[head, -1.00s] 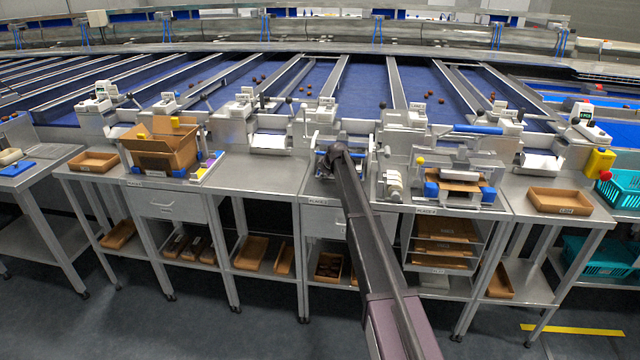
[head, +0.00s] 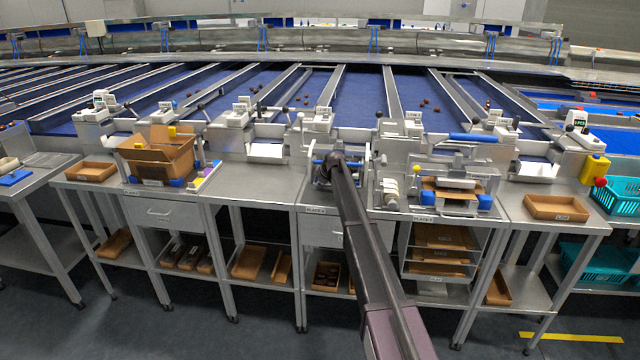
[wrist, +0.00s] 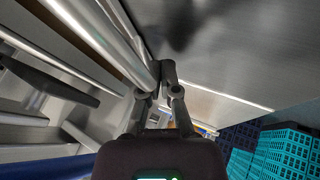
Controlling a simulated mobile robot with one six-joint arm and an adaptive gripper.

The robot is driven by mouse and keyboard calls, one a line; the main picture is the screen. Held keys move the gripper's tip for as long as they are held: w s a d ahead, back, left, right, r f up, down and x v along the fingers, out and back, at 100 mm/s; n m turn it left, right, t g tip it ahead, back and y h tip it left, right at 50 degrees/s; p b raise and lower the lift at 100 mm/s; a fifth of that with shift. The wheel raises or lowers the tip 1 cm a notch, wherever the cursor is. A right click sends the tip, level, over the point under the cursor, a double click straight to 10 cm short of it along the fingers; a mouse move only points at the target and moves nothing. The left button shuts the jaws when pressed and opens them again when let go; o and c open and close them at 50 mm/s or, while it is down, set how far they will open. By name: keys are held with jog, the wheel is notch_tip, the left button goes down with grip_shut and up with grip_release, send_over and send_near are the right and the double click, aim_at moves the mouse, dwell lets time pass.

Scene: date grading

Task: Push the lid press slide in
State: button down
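A lid press with blue blocks (head: 455,190) and a brown carton piece in it stands on the bench right of my arm in the head view. I cannot tell its slide apart from the rest of the machine. My gripper's end is hidden behind my arm's dark wrist in the head view, over a metal fixture with blue parts left of the press. In the wrist view, my gripper (wrist: 168,72) has its dark fingers together, with nothing seen between them. A bright metal tube (wrist: 105,35) runs close along their left side; I cannot tell if they touch.
An open carton (head: 158,155) stands on the left bench. Shallow brown trays lie at the left (head: 91,171) and right (head: 556,208). Teal crates (head: 615,195) stand at the far right. A bare steel top (head: 250,180) lies left of my arm.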

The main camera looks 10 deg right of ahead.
jog(key=s, duration=0.2)
jog(key=shift+s+a, duration=0.3)
jog(key=shift+s, duration=0.1)
jog(key=shift+s+d+r+p, duration=0.1)
jog(key=shift+s+r+p, duration=0.2)
jog(key=shift+r+p, duration=0.4)
jog(key=shift+s+d+r+p, duration=0.3)
jog(key=shift+r+p, duration=0.15)
jog(key=shift+p, duration=0.1)
jog(key=p+v, duration=0.5)
jog(key=v, duration=0.2)
jog(key=shift+s+p, duration=0.15)
jog(key=shift+p, duration=0.15)
jog(key=s+d+f+m+g+h, duration=0.1)
jog(key=s+m, duration=0.3)
jog(key=s, duration=1.3)
jog(key=s+f+m+g+h, duration=0.1)
jog(key=s+m+g, duration=0.2)
jog(key=s, duration=1.4)
jog(key=s+d+f+m+g+h, duration=0.1)
jog(key=s+m, duration=0.5)
jog(key=s, duration=1.2)
jog(key=shift+d+f+m+g, duration=0.3)
jog(key=shift+m+g, duration=0.1)
jog(key=shift+g, duration=0.5)
